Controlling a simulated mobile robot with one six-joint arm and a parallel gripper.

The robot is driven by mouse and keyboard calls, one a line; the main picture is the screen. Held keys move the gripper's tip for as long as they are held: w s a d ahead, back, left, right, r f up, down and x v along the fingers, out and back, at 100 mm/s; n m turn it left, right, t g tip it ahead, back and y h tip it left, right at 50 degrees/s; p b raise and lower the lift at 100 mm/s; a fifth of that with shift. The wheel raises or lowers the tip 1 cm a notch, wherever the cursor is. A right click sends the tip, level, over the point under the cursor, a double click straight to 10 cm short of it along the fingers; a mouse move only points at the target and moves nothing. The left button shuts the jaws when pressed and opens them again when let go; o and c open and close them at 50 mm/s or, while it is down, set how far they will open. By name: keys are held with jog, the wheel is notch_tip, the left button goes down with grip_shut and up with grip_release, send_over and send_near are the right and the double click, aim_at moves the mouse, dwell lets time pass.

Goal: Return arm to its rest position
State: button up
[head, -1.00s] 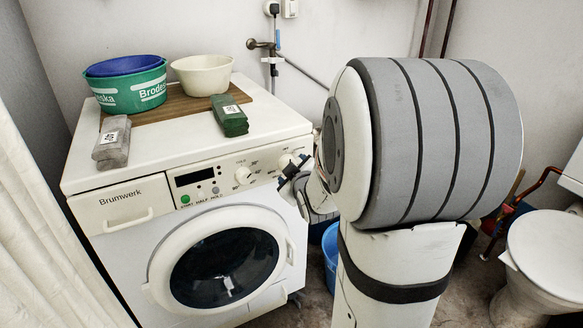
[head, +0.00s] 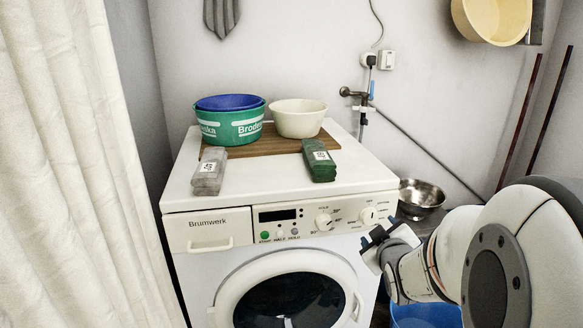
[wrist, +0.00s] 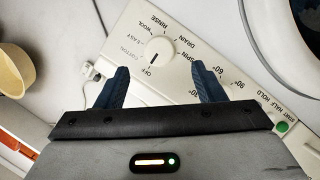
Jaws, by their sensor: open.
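My gripper (head: 378,234) is at the right front corner of the white washing machine (head: 183,272), close to its control panel. In the wrist view its two dark blue fingers (wrist: 160,86) are spread apart with nothing between them. The panel with a round program dial (wrist: 160,51) lies just beyond the fingertips. I cannot tell whether the fingers touch the panel. My arm reaches in from the right edge of the head view, bent toward the machine.
On the machine stand a green tub (head: 232,127) with a blue basin (head: 230,102), a cream bowl (head: 299,120), a grey block (head: 209,172) and a green block (head: 319,161). A steel bowl (head: 421,195) and blue bucket (head: 424,316) are at right. A curtain (head: 70,180) hangs left.

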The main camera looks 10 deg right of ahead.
jog(key=s+a+r+m+g+y+p, duration=0.1)
jog(key=s+a+r+m+g+p, duration=0.1)
jog(key=s+r+p, duration=0.4)
jog(key=s+a+r+m+g+y+p, duration=0.1)
jog(key=s+a+r+g+p, duration=0.4)
jog(key=r+p, duration=0.5)
jog(key=s+a+r+m+g+y+p, duration=0.1)
jog(key=s+a+r+m+g+p, duration=0.1)
jog(key=s+a+r+g+p, duration=0.2)
jog(key=s+a+r+p, duration=0.3)
jog(key=r+p, duration=0.1)
jog(key=p, duration=0.3)
jog(key=shift+s+a+r+m, duration=0.2)
jog(key=shift+s+r+m, duration=0.05)
jog(key=shift+m, duration=0.15)
